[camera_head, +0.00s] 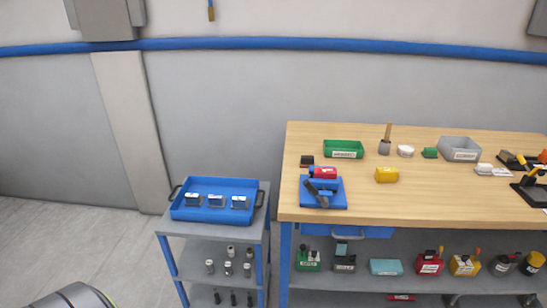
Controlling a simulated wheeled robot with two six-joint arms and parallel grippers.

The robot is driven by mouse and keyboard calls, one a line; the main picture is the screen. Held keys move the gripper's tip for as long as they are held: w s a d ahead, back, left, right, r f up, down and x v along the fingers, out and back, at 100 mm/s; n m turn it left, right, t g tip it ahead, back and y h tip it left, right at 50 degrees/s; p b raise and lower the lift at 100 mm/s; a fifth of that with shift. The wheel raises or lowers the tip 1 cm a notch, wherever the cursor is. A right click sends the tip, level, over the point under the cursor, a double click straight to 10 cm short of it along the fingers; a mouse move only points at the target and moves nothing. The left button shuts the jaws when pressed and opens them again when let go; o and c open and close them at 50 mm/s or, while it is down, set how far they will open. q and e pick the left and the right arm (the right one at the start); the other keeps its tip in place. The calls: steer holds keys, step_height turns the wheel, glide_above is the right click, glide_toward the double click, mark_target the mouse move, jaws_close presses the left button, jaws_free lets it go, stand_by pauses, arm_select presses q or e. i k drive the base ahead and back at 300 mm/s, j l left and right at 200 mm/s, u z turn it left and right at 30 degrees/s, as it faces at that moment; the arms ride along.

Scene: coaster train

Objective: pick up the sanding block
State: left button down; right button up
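No gripper of mine shows in the head view. A small dark block with a brownish top (307,160) lies at the left end of the wooden workbench (345,134) and may be the sanding block. A yellow block (387,174) lies nearer the bench's middle, and a small green block (430,152) lies farther back. They are too small in the picture to tell for certain which one is the sanding block.
A blue fixture (338,195) with a red piece (323,172) stands near the bench's front left. Behind are a green bin (343,148), a cup with a brush (384,146) and a grey bin (460,147). A cart with a blue tray (215,184) stands left.

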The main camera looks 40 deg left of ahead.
mark_target(305, 161)
steer(key=u, duration=0.95)
steer(key=i, duration=0.05)
